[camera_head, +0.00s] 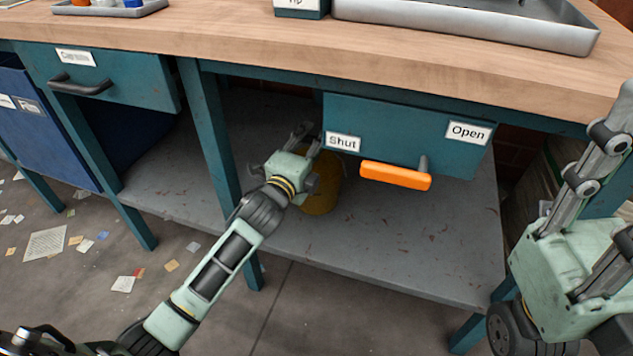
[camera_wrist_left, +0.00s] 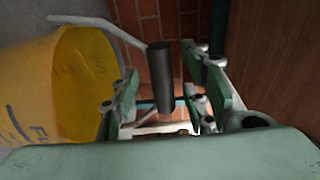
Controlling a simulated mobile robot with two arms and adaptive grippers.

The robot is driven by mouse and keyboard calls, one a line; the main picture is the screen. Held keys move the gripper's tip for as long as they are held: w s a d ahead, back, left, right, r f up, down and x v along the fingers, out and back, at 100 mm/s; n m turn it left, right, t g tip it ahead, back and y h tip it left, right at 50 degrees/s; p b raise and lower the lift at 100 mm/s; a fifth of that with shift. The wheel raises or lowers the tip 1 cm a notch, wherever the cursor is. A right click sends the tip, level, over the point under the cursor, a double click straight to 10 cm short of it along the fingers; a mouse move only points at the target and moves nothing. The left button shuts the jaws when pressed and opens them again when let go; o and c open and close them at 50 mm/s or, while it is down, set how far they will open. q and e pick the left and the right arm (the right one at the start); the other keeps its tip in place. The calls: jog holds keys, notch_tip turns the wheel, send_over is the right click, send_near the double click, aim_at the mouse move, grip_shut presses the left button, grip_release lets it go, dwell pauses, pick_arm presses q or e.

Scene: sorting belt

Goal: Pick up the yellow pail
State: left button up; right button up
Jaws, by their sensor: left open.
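The yellow pail (camera_head: 323,196) stands on the grey lower shelf under the bench, partly hidden behind my left gripper (camera_head: 307,140) and the drawer front. In the left wrist view the pail (camera_wrist_left: 88,85) fills the left side, with its open mouth showing. Its wire handle (camera_wrist_left: 97,21) reaches out to a dark grip (camera_wrist_left: 160,77). My left gripper (camera_wrist_left: 168,88) is open, with the dark grip showing between its fingers; I cannot tell whether they touch it. My right gripper (camera_head: 612,135) is at the right edge, partly cut off, and whether it is open is unclear.
A teal drawer (camera_head: 395,130) with an orange handle (camera_head: 395,176) and signs "Shut" and "Open" hangs right beside the left gripper. A teal leg (camera_head: 208,140) stands left of the forearm. The grey shelf (camera_head: 430,235) is clear to the right. Paper scraps (camera_head: 45,243) lie on the floor.

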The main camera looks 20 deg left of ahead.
pick_arm(q)
jog(key=shift+w+d, duration=0.1)
jog(key=shift+w, duration=0.35)
grip_shut()
jog(key=shift+f, duration=0.1)
dwell(0.4)
jog(key=shift+r, duration=0.2)
